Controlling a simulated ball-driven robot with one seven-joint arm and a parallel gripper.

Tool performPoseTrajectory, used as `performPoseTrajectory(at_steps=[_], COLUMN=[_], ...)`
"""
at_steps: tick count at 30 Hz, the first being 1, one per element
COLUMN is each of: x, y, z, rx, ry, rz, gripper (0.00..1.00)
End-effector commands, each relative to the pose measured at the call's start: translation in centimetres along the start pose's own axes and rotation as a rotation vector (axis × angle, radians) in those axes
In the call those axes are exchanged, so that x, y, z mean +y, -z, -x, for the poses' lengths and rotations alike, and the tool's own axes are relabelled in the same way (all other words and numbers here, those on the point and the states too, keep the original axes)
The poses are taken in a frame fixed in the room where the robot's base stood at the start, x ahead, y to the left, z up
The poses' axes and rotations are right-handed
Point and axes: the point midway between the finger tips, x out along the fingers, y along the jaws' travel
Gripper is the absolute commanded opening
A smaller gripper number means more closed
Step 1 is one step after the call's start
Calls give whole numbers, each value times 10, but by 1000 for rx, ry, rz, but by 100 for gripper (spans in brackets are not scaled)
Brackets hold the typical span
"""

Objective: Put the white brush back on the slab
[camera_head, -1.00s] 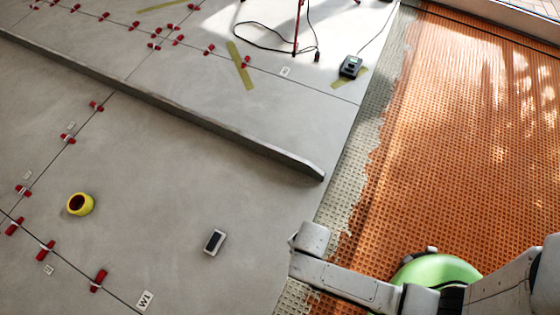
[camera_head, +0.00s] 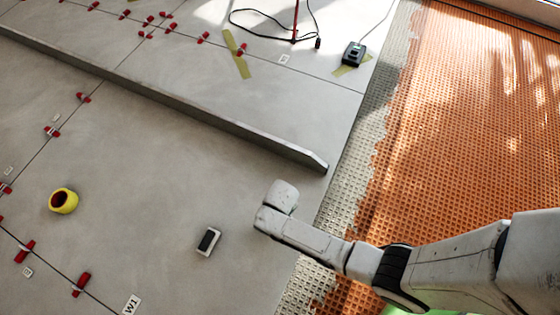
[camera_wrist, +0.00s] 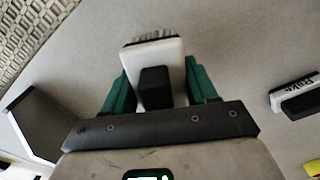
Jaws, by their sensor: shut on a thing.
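In the wrist view my gripper (camera_wrist: 157,70) has its green fingers shut on the white brush (camera_wrist: 167,52). The brush has a black block on its body and bristles at its far end. The grey slab (camera_head: 140,180) lies below. In the head view my arm's end hangs over the slab's right part, near its edge. The gripper and brush are hidden behind the arm there. I cannot tell the brush's exact height above the slab.
A small black-and-white block (camera_head: 209,240) lies on the slab left of my arm and also shows in the wrist view (camera_wrist: 298,97). A yellow tape roll (camera_head: 63,201) stands farther left. A long grey bar (camera_head: 200,118) crosses behind. Orange matting (camera_head: 470,130) lies right.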

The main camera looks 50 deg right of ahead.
Motion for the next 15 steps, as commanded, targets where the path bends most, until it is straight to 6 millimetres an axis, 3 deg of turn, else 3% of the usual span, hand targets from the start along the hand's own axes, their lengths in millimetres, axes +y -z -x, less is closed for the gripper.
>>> performPoseTrajectory(at_steps=[8, 15], x=[1, 1], y=[7, 7], z=[-37, -38], rx=[-1, 1], ry=[0, 0], rz=[-1, -1], gripper=[0, 0])
